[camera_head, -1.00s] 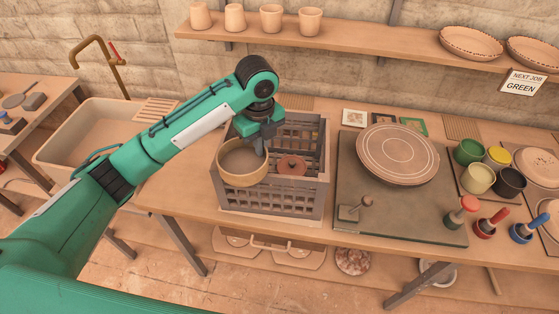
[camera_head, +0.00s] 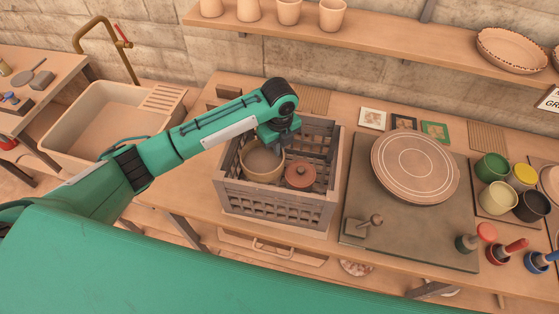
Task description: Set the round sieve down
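The round sieve (camera_head: 262,171) has a tan rim and a grey mesh. It is inside the grey slatted crate (camera_head: 276,207), in the crate's left part, and looks about level. My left gripper (camera_head: 279,141) is at the sieve's far right rim, pointing down. Its fingers are largely hidden, so I cannot tell whether they grip the rim. A reddish-brown round lidded thing (camera_head: 302,175) is in the crate to the right of the sieve. The sieve's underside is hidden by the crate wall. My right gripper is not in view.
The crate stands on a wooden table, with a sink (camera_head: 108,125) to its left. To its right is a dark board (camera_head: 413,246) with a large round plate (camera_head: 415,167) and a small stamp-like tool (camera_head: 370,223). Colored cups stand farther right.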

